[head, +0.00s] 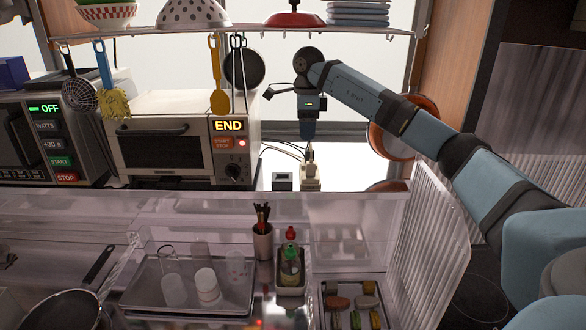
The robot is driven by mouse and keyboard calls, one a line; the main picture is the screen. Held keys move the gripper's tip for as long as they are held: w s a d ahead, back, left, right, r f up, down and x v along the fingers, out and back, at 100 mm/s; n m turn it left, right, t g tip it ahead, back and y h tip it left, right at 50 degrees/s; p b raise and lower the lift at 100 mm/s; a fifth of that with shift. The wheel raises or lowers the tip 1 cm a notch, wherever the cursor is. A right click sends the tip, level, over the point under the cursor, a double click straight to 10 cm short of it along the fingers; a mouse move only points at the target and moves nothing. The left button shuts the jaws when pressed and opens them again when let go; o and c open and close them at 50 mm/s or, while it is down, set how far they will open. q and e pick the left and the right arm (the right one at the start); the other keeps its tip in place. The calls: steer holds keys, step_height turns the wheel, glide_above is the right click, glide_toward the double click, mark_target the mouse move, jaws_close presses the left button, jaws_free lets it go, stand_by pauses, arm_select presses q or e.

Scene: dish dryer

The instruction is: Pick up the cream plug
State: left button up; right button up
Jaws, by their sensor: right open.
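My left gripper is not in view.
A toaster oven (165,140) reading END stands left of the plug. Utensils and a black pan (244,69) hang from the shelf above. A clear panel (430,240), cutlery cup (263,240) and bottles (290,262) stand in front. Copper pans (430,112) hang behind my right arm.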

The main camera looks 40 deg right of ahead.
mark_target(311, 162)
steer(key=f, duration=0.1)
steer(key=s+f, duration=0.1)
steer(key=f, duration=0.3)
steer(key=shift+s+d+f, duration=0.2)
steer(key=shift+d+f, duration=0.05)
steer(key=shift+f, duration=0.25)
steer(key=f, duration=0.3)
steer(key=f+p, duration=0.1)
steer(key=f, duration=0.1)
steer(key=shift+w+d, duration=0.2)
steer(key=shift+d, duration=0.1)
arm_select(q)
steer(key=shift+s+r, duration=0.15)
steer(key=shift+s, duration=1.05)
arm_select(e)
steer(key=shift+r, duration=0.1)
steer(key=shift+c, duration=0.4)
jaws_close()
